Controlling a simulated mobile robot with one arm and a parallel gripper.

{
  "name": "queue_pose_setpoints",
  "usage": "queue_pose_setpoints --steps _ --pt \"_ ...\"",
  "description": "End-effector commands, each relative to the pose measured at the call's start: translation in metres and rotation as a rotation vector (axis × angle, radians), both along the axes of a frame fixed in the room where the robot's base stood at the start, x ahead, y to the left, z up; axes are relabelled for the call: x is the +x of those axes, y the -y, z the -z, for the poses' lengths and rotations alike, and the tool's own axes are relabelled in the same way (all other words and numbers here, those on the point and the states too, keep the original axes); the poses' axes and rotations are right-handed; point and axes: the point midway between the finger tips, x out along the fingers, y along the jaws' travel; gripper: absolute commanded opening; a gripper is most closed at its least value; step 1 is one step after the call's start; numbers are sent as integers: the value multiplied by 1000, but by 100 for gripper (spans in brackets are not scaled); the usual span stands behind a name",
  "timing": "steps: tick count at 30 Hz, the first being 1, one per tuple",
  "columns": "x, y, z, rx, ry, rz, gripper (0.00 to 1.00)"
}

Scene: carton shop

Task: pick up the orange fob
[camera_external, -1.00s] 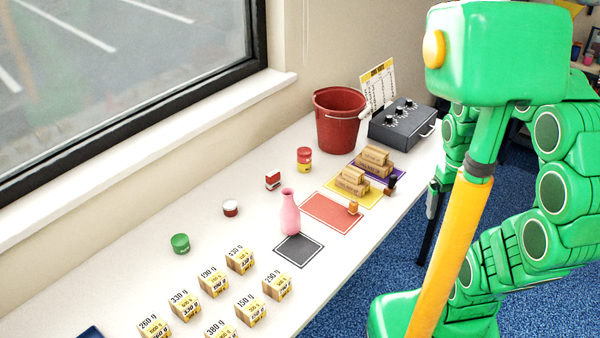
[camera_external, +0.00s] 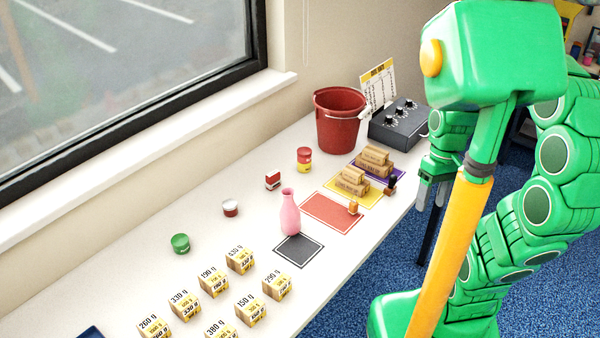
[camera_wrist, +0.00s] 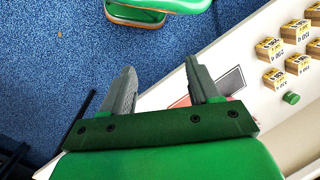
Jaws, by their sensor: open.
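The orange fob (camera_external: 353,207) is a small upright orange piece at the right corner of the red mat (camera_external: 330,212) on the white table. My gripper (camera_external: 432,196) hangs beyond the table's right edge, to the right of the fob and apart from it. In the wrist view my gripper (camera_wrist: 160,82) is open, with nothing between its two grey fingers. The fob is not visible in the wrist view; part of the red mat (camera_wrist: 181,102) shows there beside the right finger.
A pink vase (camera_external: 290,213) stands by the dark mat (camera_external: 299,251), left of the red mat. Wooden blocks (camera_external: 353,182) lie on the yellow mat, with a dark stamp-like object (camera_external: 390,186) nearby. Several labelled boxes (camera_external: 240,260) stand in front. Blue floor lies beyond the table edge.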

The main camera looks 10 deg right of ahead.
Motion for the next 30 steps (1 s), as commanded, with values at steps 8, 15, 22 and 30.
queue_pose_setpoints --steps 8,15,22,30 --pt "38 -31 9 224 -8 -300 61" --pt "72 -51 17 428 31 -521 61" --pt "105 -65 29 621 103 -697 61" --pt "144 -74 50 833 230 -858 61"
